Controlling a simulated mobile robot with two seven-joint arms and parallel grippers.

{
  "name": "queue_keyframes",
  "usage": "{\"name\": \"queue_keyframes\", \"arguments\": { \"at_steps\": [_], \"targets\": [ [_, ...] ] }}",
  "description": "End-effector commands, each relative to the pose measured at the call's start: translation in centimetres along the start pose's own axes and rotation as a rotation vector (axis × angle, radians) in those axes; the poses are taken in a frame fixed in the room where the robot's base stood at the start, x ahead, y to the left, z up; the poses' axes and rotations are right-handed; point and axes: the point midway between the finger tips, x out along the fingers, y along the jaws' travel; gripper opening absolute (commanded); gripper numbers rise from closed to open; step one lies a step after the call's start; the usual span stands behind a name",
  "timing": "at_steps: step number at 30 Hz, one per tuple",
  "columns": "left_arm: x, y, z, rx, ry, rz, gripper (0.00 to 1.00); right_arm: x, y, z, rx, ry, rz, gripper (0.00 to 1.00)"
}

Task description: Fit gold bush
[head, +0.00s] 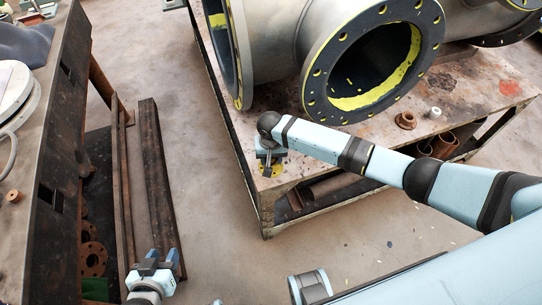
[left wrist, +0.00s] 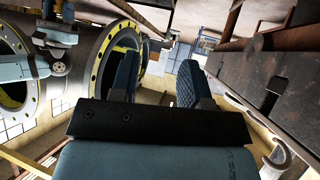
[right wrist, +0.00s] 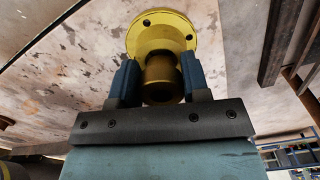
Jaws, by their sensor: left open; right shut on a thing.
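The gold bush has a dull gold barrel (right wrist: 161,80) and a bright yellow flange (right wrist: 160,35) with dark holes. My right gripper (right wrist: 158,85) is shut on the barrel, one finger on each side. I cannot tell whether the flange touches the table top. My left gripper (head: 156,258) is open and empty over the floor at lower left; its fingers also show apart in the left wrist view (left wrist: 160,75).
A large grey pipe (head: 275,35) with yellow-rimmed, dark-lined flanges (head: 435,40) fills the back of the worn table (head: 345,150). A rusty collar (head: 405,120) and a small white piece (head: 434,112) stand at its right. A bench (head: 60,90) is at left; floor lies between.

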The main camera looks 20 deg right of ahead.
Motion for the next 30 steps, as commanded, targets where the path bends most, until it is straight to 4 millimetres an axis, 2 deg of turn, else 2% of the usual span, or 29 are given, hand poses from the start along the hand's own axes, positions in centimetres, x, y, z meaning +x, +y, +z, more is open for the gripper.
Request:
{"name": "queue_keyframes", "arguments": {
  "at_steps": [9,10,13,25,27,30],
  "targets": [
    [0.0,-0.3,0.3,0.013,-0.003,0.000,0.43,0.8,-0.1,0.1,0.000,0.000,-0.001,0.18],
    [0.0,-0.4,0.3,0.014,-0.004,0.000,0.43,0.8,-0.1,0.0,0.000,0.000,-0.001,0.50],
    [0.0,-0.5,0.3,0.017,-0.004,0.000,0.43,0.8,-0.1,0.0,0.000,0.000,-0.001,0.72],
    [0.1,-0.2,0.3,0.008,0.001,0.000,0.43,0.8,0.0,0.0,0.000,0.000,0.000,0.72],
    [0.4,-0.3,0.9,0.004,-0.002,-0.002,0.43,0.8,0.0,0.0,0.000,-0.001,0.000,0.72],
    [0.7,-0.5,1.9,0.002,-0.022,-0.008,0.43,-1.7,0.0,0.0,-0.001,0.002,-0.002,0.72]
  ]
}}
